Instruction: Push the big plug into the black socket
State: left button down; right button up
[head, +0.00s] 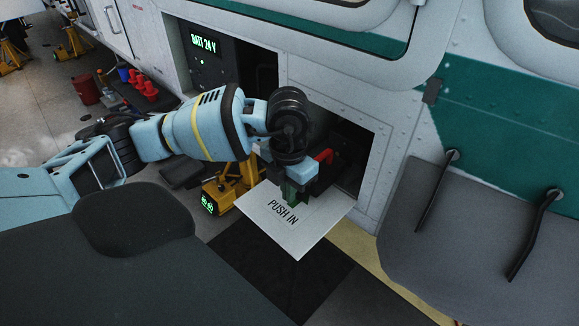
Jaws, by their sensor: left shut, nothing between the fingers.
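My left arm reaches in from the left to an open bay in the aircraft's side. My left gripper (292,196) is shut and empty, pointing down just in front of the bay, over the white flap marked "PUSH IN". A red part (324,157), like a handle, shows at the bay's mouth just right of the gripper, with dark shapes around it. I cannot tell whether it belongs to the big plug. The black socket cannot be made out in the dark bay, which my wrist partly covers. My right gripper is not in view.
The white flap (297,238) juts out below the bay. A yellow jack (222,190) stands beside the flap. A grey padded panel (470,235) fills the right side.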

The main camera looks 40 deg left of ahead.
pick_arm(q)
jog(key=f, duration=0.2)
jog(key=shift+w+f, duration=0.3)
jog(key=shift+w+d+r, duration=0.1)
jog(key=shift+w, duration=1.6)
